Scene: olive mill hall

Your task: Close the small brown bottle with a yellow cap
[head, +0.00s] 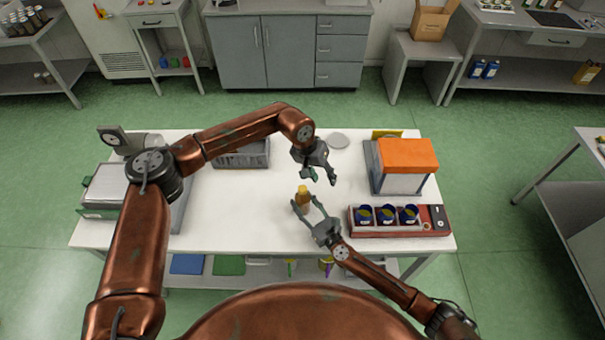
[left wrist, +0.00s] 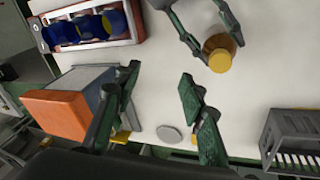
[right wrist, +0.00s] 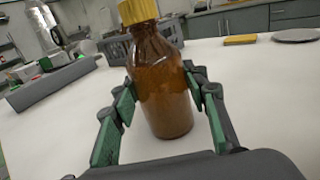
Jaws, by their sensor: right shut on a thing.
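The small brown bottle (head: 303,201) stands upright on the white table, and a yellow cap (right wrist: 138,11) sits on its top. Whether the cap is screwed tight cannot be told. My right gripper (head: 303,206) is shut on the bottle's body, one finger on each side, as the right wrist view shows bottle glass (right wrist: 163,92) between the fingers. My left gripper (head: 322,178) is open and empty, above and just right of the bottle in the head view. In the left wrist view the cap (left wrist: 220,60) lies to the right of the open left fingers (left wrist: 160,78).
A red rack with blue cups (head: 399,230) stands at the table's right front. Behind it is an orange-topped box (head: 407,154). A grey disc (head: 338,140) and a grey crate (head: 243,160) lie at the back. The table (head: 235,215) left of the bottle is clear.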

